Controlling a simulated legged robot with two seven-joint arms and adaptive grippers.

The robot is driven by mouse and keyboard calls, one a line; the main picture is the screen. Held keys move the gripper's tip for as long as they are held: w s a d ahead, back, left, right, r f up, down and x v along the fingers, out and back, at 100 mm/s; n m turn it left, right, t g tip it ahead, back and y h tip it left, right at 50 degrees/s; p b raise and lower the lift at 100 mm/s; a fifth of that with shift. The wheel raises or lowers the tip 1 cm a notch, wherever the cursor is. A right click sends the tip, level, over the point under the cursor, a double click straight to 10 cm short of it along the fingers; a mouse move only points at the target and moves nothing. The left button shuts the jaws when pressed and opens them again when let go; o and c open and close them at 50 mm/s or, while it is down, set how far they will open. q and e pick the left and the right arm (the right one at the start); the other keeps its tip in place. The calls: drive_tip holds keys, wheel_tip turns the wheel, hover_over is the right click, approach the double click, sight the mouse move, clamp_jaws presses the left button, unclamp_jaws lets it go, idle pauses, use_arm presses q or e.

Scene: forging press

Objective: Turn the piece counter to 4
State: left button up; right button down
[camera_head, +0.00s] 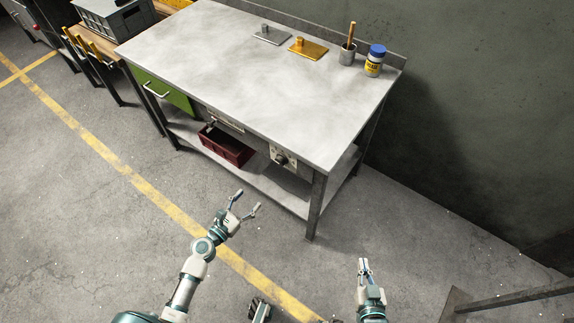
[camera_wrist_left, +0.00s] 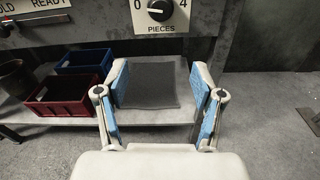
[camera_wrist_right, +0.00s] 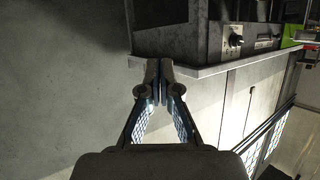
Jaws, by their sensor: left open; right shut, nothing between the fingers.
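The piece counter is a pale panel (camera_head: 279,155) on the front of the workbench, with a dark round knob (camera_head: 283,160). In the left wrist view the knob (camera_wrist_left: 159,9) sits at the top edge, between "0" and "4" and above "PIECES". It is cut off there and I cannot tell its setting surely. The knob also shows small in the right wrist view (camera_wrist_right: 236,41). My left gripper (camera_head: 247,202) is open and empty, in front of and below the panel, apart from it. My right gripper (camera_head: 364,263) is shut and empty, right of the bench's front leg.
The workbench (camera_head: 230,75) has a green drawer (camera_head: 165,92) and a lower shelf (camera_head: 265,184). A red bin (camera_head: 228,147) stands on the shelf; a blue bin (camera_wrist_left: 85,62) shows behind it. A metal rail (camera_head: 510,300) is at lower right. The floor before the bench is clear.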

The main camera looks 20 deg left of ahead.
use_arm(q)
drive_tip(key=r, duration=0.2)
drive_tip(key=n, duration=0.1)
approach(278, 163)
drive_tip(key=shift+t+h, duration=0.3)
drive_tip(key=x, duration=0.8)
drive_tip(key=shift+w+d+f, duration=0.1)
drive_tip(key=shift+d+f, duration=0.25)
drive_tip(key=shift+d, duration=0.05)
drive_tip(key=shift+w, duration=0.35)
drive_tip(key=shift+w+a, duration=0.3)
drive_tip(key=shift+a, duration=0.1)
drive_tip(key=shift+d, duration=0.3)
drive_tip(key=c, duration=0.6)
drive_tip(key=shift+s+d+r, duration=0.1)
drive_tip(key=shift+d+r, duration=0.05)
drive_tip(key=c, duration=0.5)
drive_tip(key=shift+c, duration=0.2)
use_arm(e)
drive_tip(key=r, duration=0.1)
drive_tip(key=r+t, duration=0.1)
drive_tip(key=r, duration=0.1)
drive_tip(key=shift+w+a, duration=0.2)
drive_tip(key=shift+w, duration=0.05)
use_arm(q)
drive_tip(key=shift+a, duration=0.25)
use_arm(e)
drive_tip(key=shift+a, duration=0.1)
